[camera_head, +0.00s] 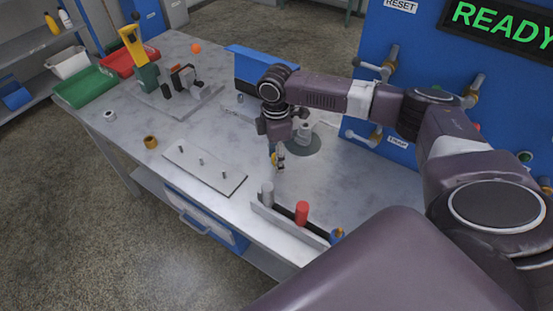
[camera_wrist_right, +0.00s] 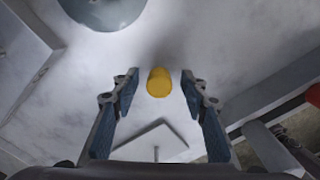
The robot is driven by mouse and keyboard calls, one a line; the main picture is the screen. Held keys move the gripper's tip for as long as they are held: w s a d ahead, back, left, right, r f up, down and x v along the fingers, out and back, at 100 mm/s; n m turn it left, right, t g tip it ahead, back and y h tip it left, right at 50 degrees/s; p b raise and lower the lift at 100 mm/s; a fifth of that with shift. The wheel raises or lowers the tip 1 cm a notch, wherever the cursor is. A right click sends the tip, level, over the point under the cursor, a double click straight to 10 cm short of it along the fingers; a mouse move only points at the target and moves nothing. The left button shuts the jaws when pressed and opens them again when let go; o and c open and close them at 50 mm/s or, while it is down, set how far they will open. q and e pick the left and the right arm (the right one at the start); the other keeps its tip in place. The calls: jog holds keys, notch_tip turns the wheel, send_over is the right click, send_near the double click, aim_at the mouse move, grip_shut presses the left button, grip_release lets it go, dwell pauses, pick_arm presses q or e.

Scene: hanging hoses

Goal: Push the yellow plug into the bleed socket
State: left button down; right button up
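The yellow plug (camera_wrist_right: 159,82) shows in the right wrist view between the tips of my right gripper (camera_wrist_right: 158,88). A gap shows on each side of the plug, so the fingers are open around or just above it. In the head view my right gripper (camera_head: 278,160) points down over the middle of the worktable, with a small bit of yellow at its fingertips. I cannot tell which fitting is the bleed socket; the labels on the blue panel are mostly too small to read. My left gripper is not in view.
A low rack (camera_head: 290,222) with grey and red cylinders stands at the table's front edge. A flat plate (camera_head: 205,170) with pegs lies left of my gripper. A round grey base (camera_head: 303,146) stands just behind it. The blue panel (camera_head: 385,25) with pipe fittings rises behind right.

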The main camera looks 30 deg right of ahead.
jog(key=c, duration=1)
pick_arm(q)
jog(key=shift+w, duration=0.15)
pick_arm(e)
jog(key=shift+r, duration=0.2)
